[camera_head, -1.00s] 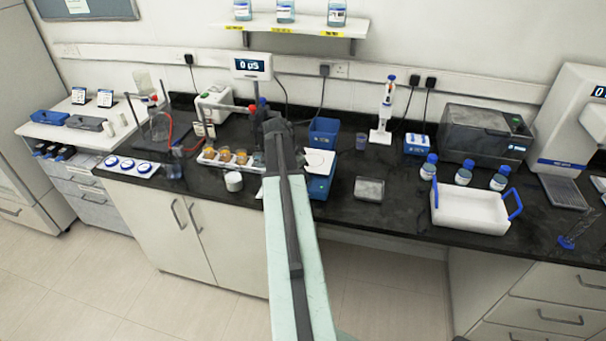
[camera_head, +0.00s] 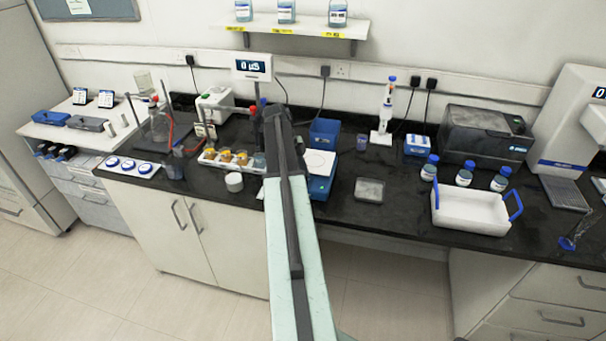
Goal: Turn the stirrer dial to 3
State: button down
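A blue device with a pale plate on top (camera_head: 320,187), which may be the stirrer, stands on the dark bench just right of my arm. I cannot make out a dial on it; its left side is partly covered by my arm. My arm reaches up from the bottom middle over the bench. Its dark end (camera_head: 277,113) is left of the blue device, in front of the meter with the display (camera_head: 251,67). The gripper's fingers cannot be made out, so whether they are open or shut does not show.
A blue bin (camera_head: 324,131) is behind the blue device. A grey square pad (camera_head: 369,190) and a white tray (camera_head: 470,211) are to the right, with bare bench between them.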

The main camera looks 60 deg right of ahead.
jog(key=m+y, duration=0.1)
jog(key=m, duration=0.1)
jog(key=m+y, duration=0.1)
jog(key=m, duration=0.1)
jog(key=shift+w+d+m, duration=0.15)
jog(key=shift+m, duration=0.15)
dwell(0.5)
jog(key=c, duration=1.4)
grip_release()
jog(key=p+v, duration=0.7)
jog(key=shift+w+r, duration=0.1)
jog(key=shift+r, duration=0.3)
